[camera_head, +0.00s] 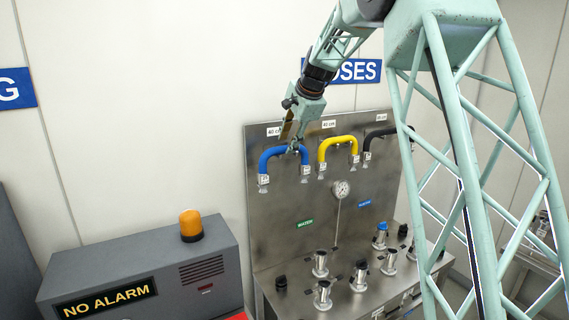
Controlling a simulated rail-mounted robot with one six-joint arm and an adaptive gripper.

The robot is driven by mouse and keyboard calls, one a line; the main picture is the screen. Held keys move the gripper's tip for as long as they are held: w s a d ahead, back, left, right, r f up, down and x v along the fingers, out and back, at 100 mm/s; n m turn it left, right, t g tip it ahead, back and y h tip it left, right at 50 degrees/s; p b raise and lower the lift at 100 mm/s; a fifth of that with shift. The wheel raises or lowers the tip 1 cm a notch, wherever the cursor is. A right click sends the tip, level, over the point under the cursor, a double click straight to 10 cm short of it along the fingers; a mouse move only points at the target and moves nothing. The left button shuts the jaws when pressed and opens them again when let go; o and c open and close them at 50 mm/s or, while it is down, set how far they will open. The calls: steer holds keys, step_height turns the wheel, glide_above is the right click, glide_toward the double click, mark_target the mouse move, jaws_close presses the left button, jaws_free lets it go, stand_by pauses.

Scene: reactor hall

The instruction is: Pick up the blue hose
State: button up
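The blue hose (270,155) is an upside-down U that hangs on the upper left of the steel back panel. Metal fittings are at both its ends. My gripper (292,146) reaches down from above to the top of the blue hose, over its right half. The fingers overlap the hose in the picture. I cannot tell whether they are touching it or shut on it.
A yellow hose (324,146) hangs close to the right, then a black hose (368,144). A gauge (341,189) sits below on the panel (260,220). Several metal fittings stand on the bench. A grey cabinet (150,265) with an orange beacon (191,225) stands left.

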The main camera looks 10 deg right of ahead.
mark_target(286, 147)
steer(key=shift+w+f, duration=0.1)
steer(key=shift+f, duration=0.05)
stand_by(0.3)
steer(key=shift+p+x, duration=0.55)
steer(key=shift+x, duration=1.95)
steer(key=c, duration=1)
